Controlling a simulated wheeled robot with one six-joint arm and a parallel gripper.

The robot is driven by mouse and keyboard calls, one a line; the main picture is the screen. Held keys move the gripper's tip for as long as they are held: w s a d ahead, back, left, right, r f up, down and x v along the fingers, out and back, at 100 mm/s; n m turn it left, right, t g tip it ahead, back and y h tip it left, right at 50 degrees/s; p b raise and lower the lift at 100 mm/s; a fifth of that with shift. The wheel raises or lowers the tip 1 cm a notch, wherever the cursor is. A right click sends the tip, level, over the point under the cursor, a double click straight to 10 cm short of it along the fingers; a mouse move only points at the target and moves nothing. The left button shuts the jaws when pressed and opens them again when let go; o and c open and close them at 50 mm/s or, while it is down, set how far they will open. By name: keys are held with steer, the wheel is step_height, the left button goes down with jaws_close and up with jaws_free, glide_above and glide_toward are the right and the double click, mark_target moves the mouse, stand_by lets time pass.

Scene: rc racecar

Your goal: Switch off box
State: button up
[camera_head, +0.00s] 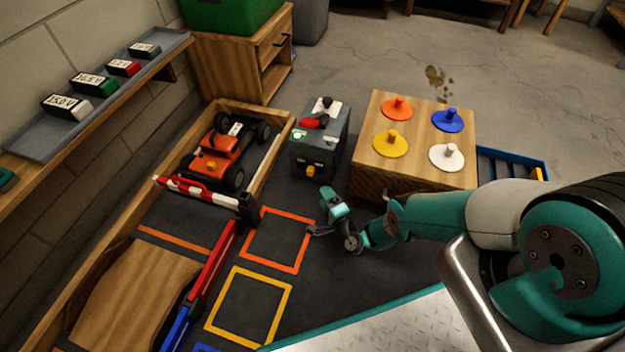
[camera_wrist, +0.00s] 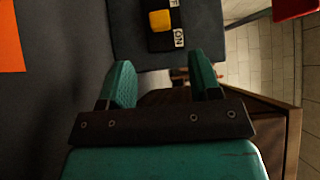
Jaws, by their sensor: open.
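The dark grey box (camera_head: 325,148) stands on the dark mat between the wooden track and the wooden block. In the wrist view the box (camera_wrist: 205,30) lies ahead of the fingers, with the yellow switch (camera_wrist: 160,19) beside a label reading "ON" and another label partly cut off. My gripper (camera_wrist: 163,80) is open and empty, apart from the box. In the head view my gripper (camera_head: 325,215) is just in front of the box, low over the mat.
The wooden block (camera_head: 420,165) with coloured discs stands right of the box. An orange racecar (camera_head: 218,148) sits in the wooden track at left, behind a red and white barrier (camera_head: 195,190). Orange and yellow squares mark the clear mat.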

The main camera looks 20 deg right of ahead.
mark_target(311, 174)
steer(key=w+b, duration=0.2)
steer(key=w, duration=0.1)
steer(key=w+a+b, duration=0.1)
steer(key=w+b, duration=0.1)
steer(key=b, duration=0.1)
steer(key=w+b, duration=0.2)
steer(key=w, duration=0.1)
steer(key=shift+w+a+f, duration=0.15)
steer(key=shift+w+f, duration=0.15)
steer(key=shift+w, duration=0.05)
steer(key=shift+w+a+r+b, duration=0.1)
steer(key=shift+w+r+b, duration=0.2)
steer(key=shift+w+b, duration=0.5)
steer(key=shift+s, duration=0.1)
steer(key=shift+c, duration=0.2)
